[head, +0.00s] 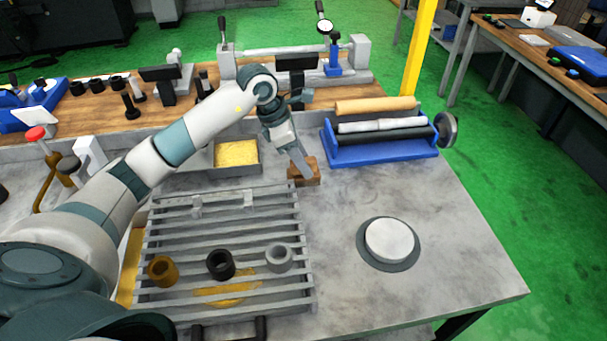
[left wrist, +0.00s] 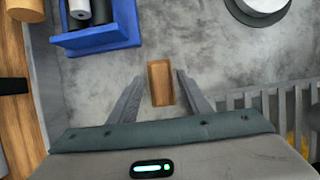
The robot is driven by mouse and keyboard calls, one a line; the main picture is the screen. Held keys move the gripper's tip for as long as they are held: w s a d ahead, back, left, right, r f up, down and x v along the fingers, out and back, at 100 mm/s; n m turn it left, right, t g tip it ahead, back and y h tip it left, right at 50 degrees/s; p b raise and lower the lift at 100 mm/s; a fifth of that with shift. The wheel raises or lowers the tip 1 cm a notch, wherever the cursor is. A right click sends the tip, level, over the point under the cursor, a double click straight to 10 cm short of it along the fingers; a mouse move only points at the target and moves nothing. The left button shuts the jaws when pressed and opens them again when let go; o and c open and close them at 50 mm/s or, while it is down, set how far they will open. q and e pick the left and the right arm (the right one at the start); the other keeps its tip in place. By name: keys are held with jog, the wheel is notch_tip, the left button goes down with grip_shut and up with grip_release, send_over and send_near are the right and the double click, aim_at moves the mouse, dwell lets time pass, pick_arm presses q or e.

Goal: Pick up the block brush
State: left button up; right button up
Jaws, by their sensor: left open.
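The block brush, a small brown wooden block (head: 311,174), lies on the grey worktop between the slatted rack and the blue tray. It also shows in the left wrist view (left wrist: 160,84), between my two finger tips in the picture, with a gap on each side. My left gripper (head: 299,167) is open and points down at the brush; one finger hides part of it in the head view. In the left wrist view my left gripper (left wrist: 159,78) shows both fingers apart and nothing held. The underside of the brush is hidden. My right gripper is not in view.
A blue tray (head: 384,156) with rollers stands right of the brush. A slatted rack (head: 170,228) with several rings lies in front left. A bin of yellow material (head: 237,153) is to the left. A round disc (head: 390,240) sits front right, with clear worktop around it.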

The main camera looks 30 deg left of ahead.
pick_arm(q)
jog(key=shift+w+d+f, duration=0.1)
jog(key=shift+d+f, duration=0.05)
jog(key=shift+f, duration=0.2)
jog(key=shift+c, duration=0.4)
grip_shut()
jog(key=shift+r, duration=0.15)
